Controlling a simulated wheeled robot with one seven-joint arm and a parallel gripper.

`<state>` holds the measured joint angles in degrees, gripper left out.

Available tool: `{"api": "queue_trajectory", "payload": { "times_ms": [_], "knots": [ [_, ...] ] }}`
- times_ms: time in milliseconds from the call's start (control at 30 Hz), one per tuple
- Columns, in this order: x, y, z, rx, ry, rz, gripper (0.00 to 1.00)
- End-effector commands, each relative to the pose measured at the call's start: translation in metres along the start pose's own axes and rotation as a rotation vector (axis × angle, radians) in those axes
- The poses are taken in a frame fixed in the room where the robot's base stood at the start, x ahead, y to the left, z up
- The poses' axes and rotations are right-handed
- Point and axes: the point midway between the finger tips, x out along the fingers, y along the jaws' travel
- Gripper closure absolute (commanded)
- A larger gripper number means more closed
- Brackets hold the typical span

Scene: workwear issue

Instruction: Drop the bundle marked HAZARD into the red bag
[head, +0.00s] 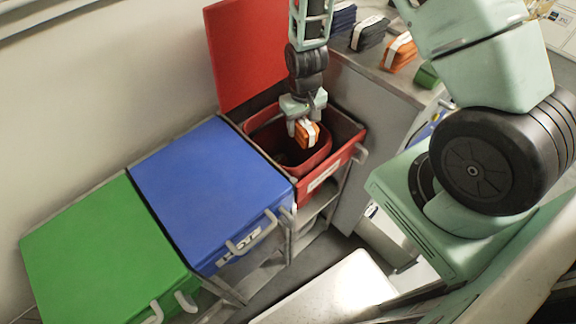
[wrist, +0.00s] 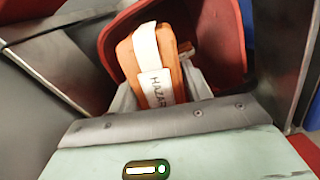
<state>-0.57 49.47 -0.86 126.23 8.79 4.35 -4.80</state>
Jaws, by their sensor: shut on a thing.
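My gripper (head: 303,122) is shut on an orange bundle (head: 307,134) with a white band. In the wrist view the band on the bundle (wrist: 153,62) reads "HAZAR", with the end of the word hidden. The bundle hangs over the open red bag (head: 316,160), which sits in a frame with its red lid (head: 247,50) raised behind it. In the wrist view the red bag's wall (wrist: 113,40) curves around the bundle. Something orange and white shows behind the bundle, too hidden to name.
A shut blue lid (head: 200,180) and a shut green lid (head: 100,250) stand to the left of the red bag. On the counter at the back right lie a dark bundle (head: 369,33), another orange bundle (head: 398,52) and a green one (head: 427,75).

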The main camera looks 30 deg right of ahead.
Motion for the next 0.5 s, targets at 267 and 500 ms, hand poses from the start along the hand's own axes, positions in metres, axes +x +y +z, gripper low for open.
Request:
{"api": "queue_trajectory", "payload": {
  "times_ms": [267,500],
  "knots": [
    [-0.0008,0.0,-0.0002,0.0,0.001,0.0,0.26],
    [-0.0007,0.0,0.0,0.0,0.0,0.0,0.26]
  ]
}}
